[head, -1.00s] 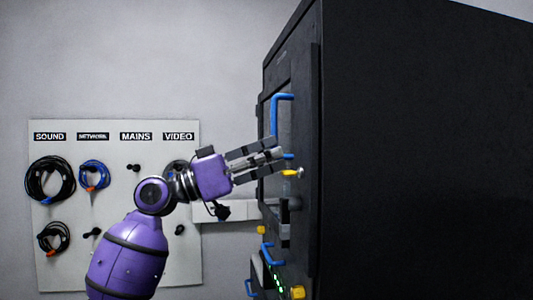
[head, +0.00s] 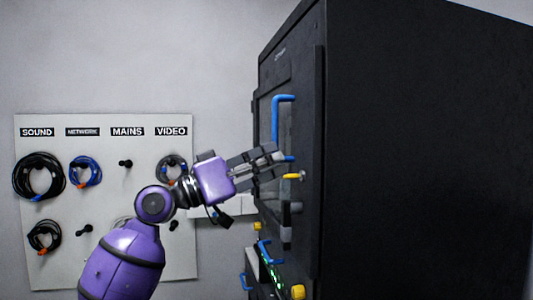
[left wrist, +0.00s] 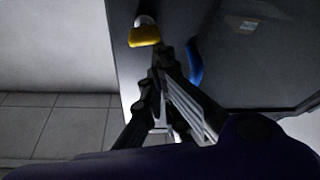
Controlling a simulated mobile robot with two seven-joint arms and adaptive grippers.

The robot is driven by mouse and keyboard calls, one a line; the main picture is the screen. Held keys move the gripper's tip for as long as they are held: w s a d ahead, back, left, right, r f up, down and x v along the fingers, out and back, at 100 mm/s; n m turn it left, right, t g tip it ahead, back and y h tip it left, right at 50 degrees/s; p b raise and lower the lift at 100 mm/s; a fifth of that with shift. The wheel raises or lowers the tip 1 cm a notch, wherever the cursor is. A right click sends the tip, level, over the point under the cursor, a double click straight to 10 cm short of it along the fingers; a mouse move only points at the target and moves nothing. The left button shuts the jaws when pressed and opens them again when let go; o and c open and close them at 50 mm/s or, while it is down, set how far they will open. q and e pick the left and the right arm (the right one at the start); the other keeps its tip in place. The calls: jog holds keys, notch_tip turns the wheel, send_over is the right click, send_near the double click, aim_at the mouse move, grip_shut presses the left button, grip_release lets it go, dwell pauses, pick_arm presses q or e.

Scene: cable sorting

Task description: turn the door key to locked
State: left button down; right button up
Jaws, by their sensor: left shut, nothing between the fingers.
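The door key has a yellow grip (head: 291,177) with a silvery round part beside it. It is on the door side of the tall black cabinet (head: 420,150), below the blue door handle (head: 276,118). The yellow grip also shows in the left wrist view (left wrist: 144,38), just past the fingertips. My left gripper (head: 280,161) is shut and empty. It is beside the door, just above and left of the key; I cannot tell if it touches it. My right gripper is not in view.
Lower on the cabinet are another blue handle (head: 264,251), yellow parts (head: 297,292) and green lights. A tiled floor (left wrist: 60,125) shows in the left wrist view.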

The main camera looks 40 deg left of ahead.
pick_arm(q)
jog(key=shift+w+a+f+n+p, duration=0.35)
jog(key=shift+w+a+f+n, duration=0.15)
jog(key=shift+n, duration=0.2)
jog(key=shift+f, duration=0.1)
dwell(0.5)
dwell(0.9)
